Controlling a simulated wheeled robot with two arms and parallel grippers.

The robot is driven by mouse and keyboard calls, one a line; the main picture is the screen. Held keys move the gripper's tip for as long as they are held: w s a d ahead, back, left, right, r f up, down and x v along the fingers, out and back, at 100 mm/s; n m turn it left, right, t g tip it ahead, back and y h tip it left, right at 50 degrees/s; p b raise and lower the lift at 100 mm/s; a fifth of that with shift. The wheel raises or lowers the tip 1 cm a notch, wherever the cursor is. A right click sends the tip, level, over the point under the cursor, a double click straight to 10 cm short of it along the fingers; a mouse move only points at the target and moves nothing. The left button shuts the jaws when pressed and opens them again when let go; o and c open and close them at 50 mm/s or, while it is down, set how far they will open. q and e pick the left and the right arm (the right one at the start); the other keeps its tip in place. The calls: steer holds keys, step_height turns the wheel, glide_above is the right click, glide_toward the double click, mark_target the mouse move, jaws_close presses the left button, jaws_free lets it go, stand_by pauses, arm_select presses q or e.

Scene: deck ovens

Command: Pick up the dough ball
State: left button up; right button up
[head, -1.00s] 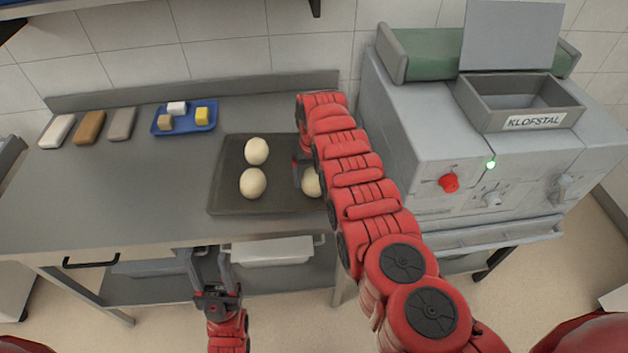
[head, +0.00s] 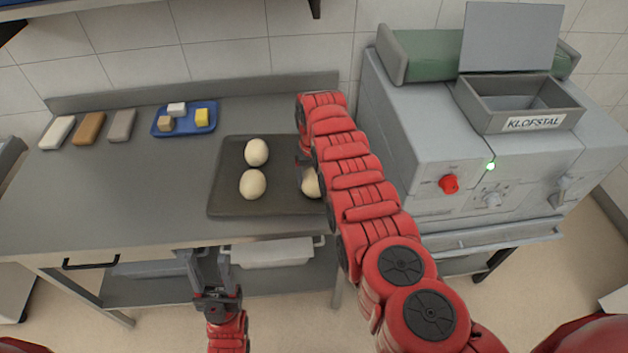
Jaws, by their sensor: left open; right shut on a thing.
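Two pale dough balls, one at the back (head: 256,152) and one in front (head: 252,184), rest on the dark tray (head: 230,207). A third dough ball (head: 310,183) is at the tray's right side, partly hidden by my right arm. My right gripper (head: 304,169) is at this third ball, shut on it; the arm hides most of the fingers. I cannot tell whether that ball is clear of the tray. My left gripper (head: 205,258) is open and empty, in front of the counter's front edge.
A blue tray (head: 185,130) with small blocks and several bar-shaped pieces (head: 90,128) lie at the back left of the steel counter (head: 130,190). A grey machine (head: 450,150) labelled KLOFSTAL stands at the right. The counter's left front is clear.

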mark_target(314, 184)
steer(key=shift+r, duration=0.3)
step_height(314, 184, up, 2)
steer(key=shift+w+r+b, duration=0.1)
steer(key=shift+b, duration=0.55)
steer(key=s, duration=0.1)
steer(key=s+p, duration=0.1)
steer(key=s, duration=0.1)
steer(key=shift+a+r+p, duration=0.1)
steer(key=shift+r+p, duration=0.2)
steer(key=shift+r, duration=0.1)
steer(key=s, duration=0.5)
steer(key=s+p, duration=0.1)
steer(key=p, duration=0.1)
steer(key=s+r+p, duration=0.1)
steer(key=p, duration=0.2)
steer(key=shift+s+r, duration=0.15)
steer(key=shift+r, duration=0.1)
steer(key=shift+s+a+f+p, duration=0.1)
steer(key=shift+s+p, duration=0.35)
steer(key=shift+s, duration=1.05)
steer(key=shift+s+a+f+p, duration=0.1)
steer(key=shift+s+p, duration=0.35)
steer(key=shift+s, duration=1)
steer(key=shift+w, duration=0.1)
